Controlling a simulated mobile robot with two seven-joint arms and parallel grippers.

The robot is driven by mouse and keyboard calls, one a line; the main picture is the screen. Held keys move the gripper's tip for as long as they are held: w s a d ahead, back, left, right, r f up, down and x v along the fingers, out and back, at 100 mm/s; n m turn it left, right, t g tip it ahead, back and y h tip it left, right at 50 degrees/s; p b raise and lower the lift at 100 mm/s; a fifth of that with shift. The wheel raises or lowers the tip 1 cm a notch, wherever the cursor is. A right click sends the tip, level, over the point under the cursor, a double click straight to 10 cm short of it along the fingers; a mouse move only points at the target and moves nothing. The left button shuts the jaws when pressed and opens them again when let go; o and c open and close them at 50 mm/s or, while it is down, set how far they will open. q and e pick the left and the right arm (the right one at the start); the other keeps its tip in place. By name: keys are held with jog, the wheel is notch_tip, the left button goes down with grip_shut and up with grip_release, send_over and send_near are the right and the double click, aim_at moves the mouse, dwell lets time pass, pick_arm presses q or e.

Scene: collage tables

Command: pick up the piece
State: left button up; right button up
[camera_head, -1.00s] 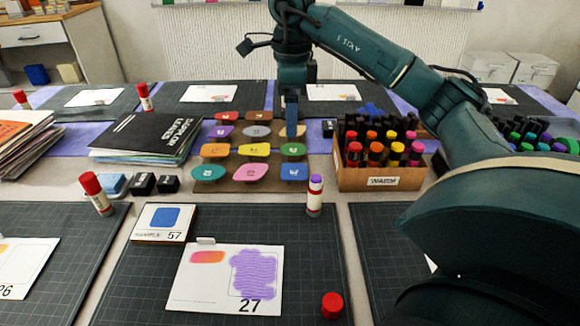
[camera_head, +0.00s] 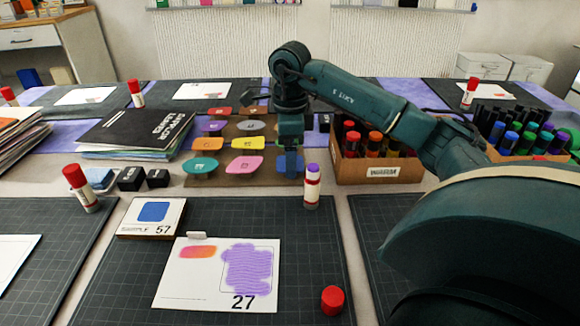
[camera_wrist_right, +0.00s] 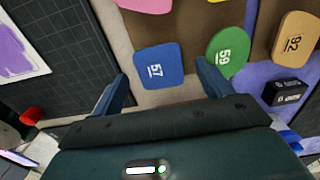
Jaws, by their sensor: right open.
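The blue piece (camera_wrist_right: 158,66) marked 57 lies on the brown board (camera_wrist_right: 190,96) in the right wrist view. In the head view it lies at the board's front right corner (camera_head: 301,166), partly hidden by my gripper. The sample card (camera_head: 152,216) marked 57 shows a blue square and lies on the cutting mat. My right gripper (camera_wrist_right: 161,72) is open, with a finger on each side of the blue piece in the picture. I cannot tell whether the fingers touch it. In the head view my right gripper (camera_head: 291,166) points down over the piece. My left gripper is not in view.
A green piece (camera_wrist_right: 228,50) marked 59 lies close to the right finger. The WARM marker box (camera_head: 379,174) stands right of the board. Worksheet 27 (camera_head: 205,285) lies on the mat.

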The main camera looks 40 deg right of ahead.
jog(key=shift+f, duration=0.4)
dwell(0.5)
jog(key=shift+c, duration=0.4)
jog(key=c, duration=0.7)
